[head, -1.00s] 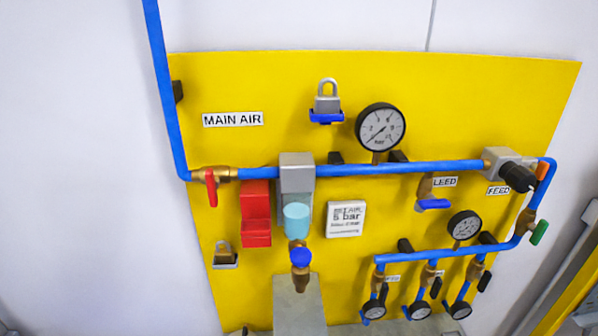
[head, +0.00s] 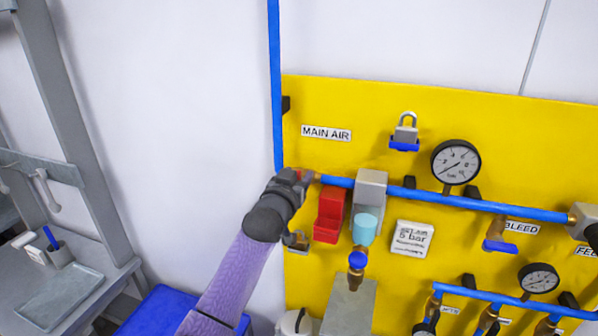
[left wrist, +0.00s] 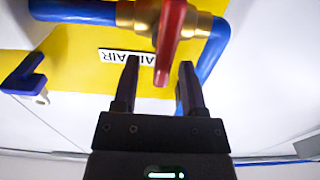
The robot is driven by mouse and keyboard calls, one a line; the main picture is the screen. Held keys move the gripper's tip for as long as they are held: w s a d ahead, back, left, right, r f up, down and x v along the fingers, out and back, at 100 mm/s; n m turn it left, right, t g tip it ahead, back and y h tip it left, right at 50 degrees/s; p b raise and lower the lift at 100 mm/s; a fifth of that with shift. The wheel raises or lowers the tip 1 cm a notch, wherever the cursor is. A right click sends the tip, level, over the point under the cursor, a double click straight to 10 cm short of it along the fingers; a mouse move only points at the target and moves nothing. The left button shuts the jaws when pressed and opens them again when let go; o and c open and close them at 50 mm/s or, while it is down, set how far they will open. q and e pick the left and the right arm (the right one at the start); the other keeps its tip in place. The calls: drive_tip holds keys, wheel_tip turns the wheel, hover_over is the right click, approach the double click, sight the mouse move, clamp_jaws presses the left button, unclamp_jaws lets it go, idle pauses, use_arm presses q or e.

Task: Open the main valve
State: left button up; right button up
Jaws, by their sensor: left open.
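The main valve has a red lever handle (left wrist: 170,40) on a brass body (left wrist: 203,25), set in the blue pipe, in the left wrist view. My left gripper (left wrist: 155,72) is open, with its two dark fingers on either side of the lever's free end. Contact cannot be told. In the head view my left gripper (head: 294,178) covers most of the valve beneath the MAIN AIR label (head: 326,133). The label also shows, upside down, behind the fingers in the left wrist view (left wrist: 118,56). My right gripper is not in view.
A red block (head: 329,213) and a grey regulator (head: 371,190) sit just right of the valve on the yellow panel (head: 350,105). A gauge (head: 456,162) is farther right. White wall is free at left, beside a grey bench (head: 60,295).

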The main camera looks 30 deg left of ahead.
use_arm(q)
drive_tip(key=shift+w+a, duration=0.15)
drive_tip(key=shift+w, duration=0.15)
clamp_jaws()
drive_tip(key=shift+n, duration=0.3)
drive_tip(key=f+n, duration=0.1)
drive_tip(key=n, duration=0.4)
drive_tip(key=a+f+n, duration=0.1)
drive_tip(key=n, duration=0.5)
drive_tip(key=a+n, duration=0.1)
drive_tip(key=n, duration=0.5)
drive_tip(key=shift+s+a+f, duration=0.25)
drive_tip(key=shift+s+f, duration=0.1)
drive_tip(key=shift+f, duration=0.05)
drive_tip(key=shift+n, duration=0.3)
drive_tip(key=shift+f, duration=0.1)
